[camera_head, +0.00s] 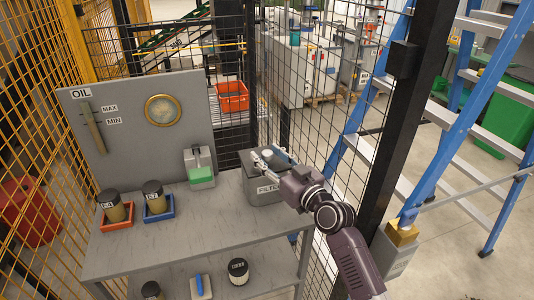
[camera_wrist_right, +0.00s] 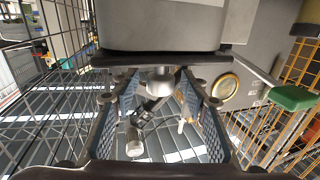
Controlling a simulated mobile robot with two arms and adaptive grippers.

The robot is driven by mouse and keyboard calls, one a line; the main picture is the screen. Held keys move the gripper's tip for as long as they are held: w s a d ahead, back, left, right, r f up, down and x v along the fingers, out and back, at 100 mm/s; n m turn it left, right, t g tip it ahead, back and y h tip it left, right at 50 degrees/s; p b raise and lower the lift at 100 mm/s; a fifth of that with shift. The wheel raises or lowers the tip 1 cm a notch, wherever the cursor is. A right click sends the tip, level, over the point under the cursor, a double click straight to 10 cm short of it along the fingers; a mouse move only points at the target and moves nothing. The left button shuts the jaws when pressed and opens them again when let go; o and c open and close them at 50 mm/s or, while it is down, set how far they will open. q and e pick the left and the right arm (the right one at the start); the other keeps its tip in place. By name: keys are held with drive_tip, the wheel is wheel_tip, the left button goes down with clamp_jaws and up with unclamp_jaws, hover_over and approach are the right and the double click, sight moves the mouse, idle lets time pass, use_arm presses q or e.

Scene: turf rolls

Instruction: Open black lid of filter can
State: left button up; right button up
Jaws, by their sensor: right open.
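The grey filter can (camera_head: 266,192), labelled "FILTER", stands at the right end of the grey workbench. Its black lid (camera_head: 254,162) lies on top and looks closed, partly hidden by my right gripper. A round silver knob shows on the lid. My right gripper (camera_head: 272,158) is open, with its fingers at the knob. In the right wrist view, which looks upside down, the can (camera_wrist_right: 160,25) is at the top, the lid's dark edge (camera_wrist_right: 105,58) below it, and the knob (camera_wrist_right: 160,80) between the open fingers (camera_wrist_right: 165,115). Contact cannot be told. My left gripper is out of view.
The workbench (camera_head: 190,235) carries two jars in a red tray (camera_head: 117,224) and a blue tray (camera_head: 158,215). A green-and-grey device (camera_head: 199,172) stands left of the can. Black mesh fence rises behind and right of the can. The bench's middle front is clear.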

drive_tip(key=shift+w+a, duration=0.15)
drive_tip(key=shift+w, duration=0.1)
drive_tip(key=shift+c, duration=0.6)
clamp_jaws()
